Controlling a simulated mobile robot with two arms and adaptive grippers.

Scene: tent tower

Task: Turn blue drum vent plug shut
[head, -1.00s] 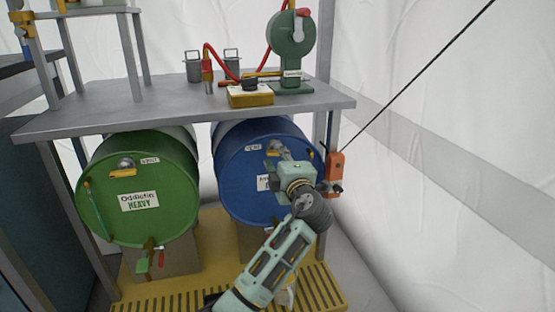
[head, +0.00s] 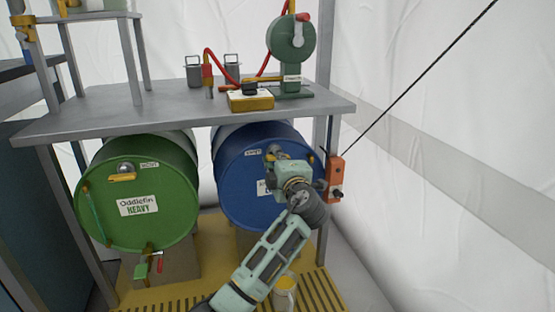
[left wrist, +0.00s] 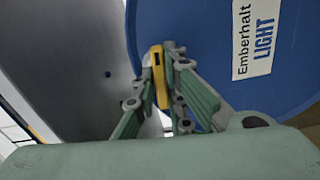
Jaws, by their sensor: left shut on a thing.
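The blue drum (head: 232,180) lies on its side under the grey bench, its round end facing me. In the left wrist view the drum (left wrist: 190,30) fills the upper right, with a white label reading "Emberhalt LIGHT". My left gripper (head: 271,156) is at the upper part of the drum's end. In the left wrist view my left gripper (left wrist: 163,90) is shut on the yellow bar of the vent plug (left wrist: 158,75), which stands between its fingers. My right gripper is not in view.
A green drum (head: 125,220) with its own yellow plug bar (head: 121,177) lies at left. The bench top (head: 150,105) overhangs both drums.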

